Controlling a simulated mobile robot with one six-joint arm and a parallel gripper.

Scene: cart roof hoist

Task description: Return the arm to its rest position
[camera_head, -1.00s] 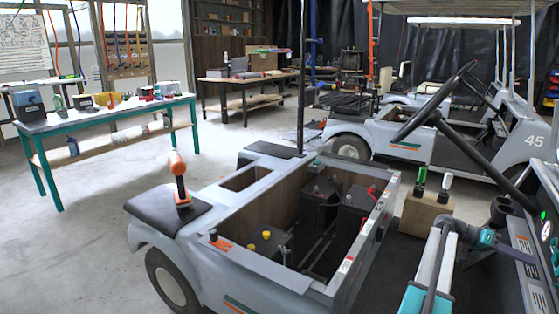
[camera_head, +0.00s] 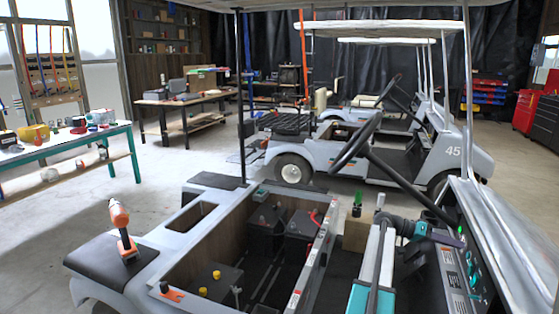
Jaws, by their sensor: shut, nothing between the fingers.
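My arm (camera_head: 386,258) reaches up from the bottom edge, right of centre, with white, dark and teal parts. A grey joint with a teal cap (camera_head: 421,230) stands in front of the near cart's dashboard. I cannot make out any gripper fingers in this view. No object shows as held by the visible part of the arm.
The near cart's open bay (camera_head: 270,245) holds dark batteries. An orange-handled tool (camera_head: 121,229) stands on its black seat pad. A wooden block (camera_head: 356,235) with a green-topped item, a steering wheel (camera_head: 354,146) and a dashboard (camera_head: 456,272) surround the arm. Floor lies clear at left.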

